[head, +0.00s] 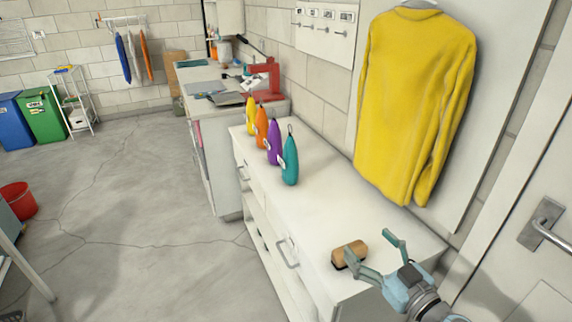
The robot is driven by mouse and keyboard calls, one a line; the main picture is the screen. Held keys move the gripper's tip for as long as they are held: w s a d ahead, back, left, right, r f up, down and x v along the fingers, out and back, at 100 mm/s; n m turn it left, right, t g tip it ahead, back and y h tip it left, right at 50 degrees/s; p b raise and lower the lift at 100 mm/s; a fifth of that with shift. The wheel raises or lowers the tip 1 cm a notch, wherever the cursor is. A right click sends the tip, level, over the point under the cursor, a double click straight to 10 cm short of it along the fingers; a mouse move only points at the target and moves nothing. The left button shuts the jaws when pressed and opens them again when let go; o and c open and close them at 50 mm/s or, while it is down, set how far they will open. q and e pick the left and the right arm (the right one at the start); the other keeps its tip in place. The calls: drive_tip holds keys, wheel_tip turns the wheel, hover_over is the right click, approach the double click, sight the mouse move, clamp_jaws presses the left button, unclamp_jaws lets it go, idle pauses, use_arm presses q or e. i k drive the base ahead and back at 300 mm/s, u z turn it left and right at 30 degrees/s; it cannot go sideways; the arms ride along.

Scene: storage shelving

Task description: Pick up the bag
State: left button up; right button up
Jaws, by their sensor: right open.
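Several slim coloured bag-like items with loops on top stand in a row on the white cabinet top: a yellow one (251,115), an orange one (261,127), a purple one (274,143) and a teal one (290,163). I cannot tell which of them, if any, is the bag. My right gripper (369,248) is open over the cabinet's near end. A tan block-like object with a dark underside (347,252) lies beside its left finger, partly hidden by it; I cannot tell whether they touch. My left gripper is not in view.
The white cabinet (330,205) has bare top between the teal item and the tan object. A yellow sweater (415,100) hangs just above its back edge. A door handle (546,222) is at the right. Open floor lies left; a red bucket (18,202) stands there.

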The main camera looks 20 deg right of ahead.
sight(288, 162)
drive_tip(key=i, duration=1.3)
